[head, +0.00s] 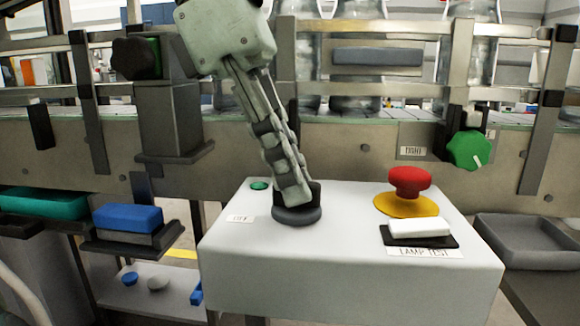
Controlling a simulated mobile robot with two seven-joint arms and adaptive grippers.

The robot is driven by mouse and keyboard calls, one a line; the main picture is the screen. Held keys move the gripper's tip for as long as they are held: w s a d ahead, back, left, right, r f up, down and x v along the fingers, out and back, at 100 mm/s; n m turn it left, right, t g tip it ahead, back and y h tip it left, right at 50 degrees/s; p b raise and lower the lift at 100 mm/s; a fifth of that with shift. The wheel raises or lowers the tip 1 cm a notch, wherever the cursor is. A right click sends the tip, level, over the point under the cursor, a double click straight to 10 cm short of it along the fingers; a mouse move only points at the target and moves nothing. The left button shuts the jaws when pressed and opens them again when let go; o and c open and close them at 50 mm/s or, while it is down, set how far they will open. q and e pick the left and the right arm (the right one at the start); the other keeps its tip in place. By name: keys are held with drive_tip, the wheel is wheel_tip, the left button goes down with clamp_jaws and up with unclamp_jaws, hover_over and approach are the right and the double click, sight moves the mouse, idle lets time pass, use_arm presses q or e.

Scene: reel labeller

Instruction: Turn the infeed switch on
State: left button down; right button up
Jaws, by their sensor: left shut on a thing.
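A black rotary switch (298,215) with a dark round base stands on top of the white control box (340,265). My left gripper (293,190) comes down from the upper left and is shut on the switch's knob, which its fingers partly cover. A small label (240,218) lies to the left of the base; its print is too small to read surely. A small green lamp or button (260,184) sits behind and left of the switch. The knob's pointing direction cannot be told. My right gripper is not in view.
On the box's right stand a red mushroom button (409,181) on a yellow base and a white push bar (419,227) labelled LAMP TEST. A green knob (469,150) is on the conveyor side. A grey tray (528,241) is at right, a blue block (128,217) at left.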

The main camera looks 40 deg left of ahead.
use_arm(q)
drive_tip(key=shift+r, duration=0.1)
drive_tip(key=m+p, duration=0.2)
drive_tip(key=shift+w+r+m+g+h+p, duration=0.1)
drive_tip(key=shift+m+g+h+p, duration=0.2)
drive_tip(key=shift+g+p, duration=0.1)
drive_tip(key=m+g+p, duration=0.1)
drive_tip(key=m, duration=0.2)
drive_tip(key=shift+w+m, duration=0.15)
drive_tip(key=shift+m, duration=0.15)
drive_tip(key=shift+f+m+g, duration=0.2)
drive_tip(key=shift+m+g, duration=0.3)
drive_tip(key=shift+m, duration=0.4)
drive_tip(key=shift+m+g, duration=0.4)
drive_tip(key=shift+m, duration=0.5)
drive_tip(key=m, duration=0.2)
drive_tip(key=m+g, duration=0.1)
drive_tip(key=m, duration=0.1)
drive_tip(key=shift+w+m+g+y, duration=0.15)
drive_tip(key=shift+m+g+y, duration=0.15)
drive_tip(key=shift+y, duration=0.1)
drive_tip(key=shift+d+m+g+y, duration=0.1)
drive_tip(key=shift+m+g+y, duration=0.45)
drive_tip(key=shift+m, duration=1.25)
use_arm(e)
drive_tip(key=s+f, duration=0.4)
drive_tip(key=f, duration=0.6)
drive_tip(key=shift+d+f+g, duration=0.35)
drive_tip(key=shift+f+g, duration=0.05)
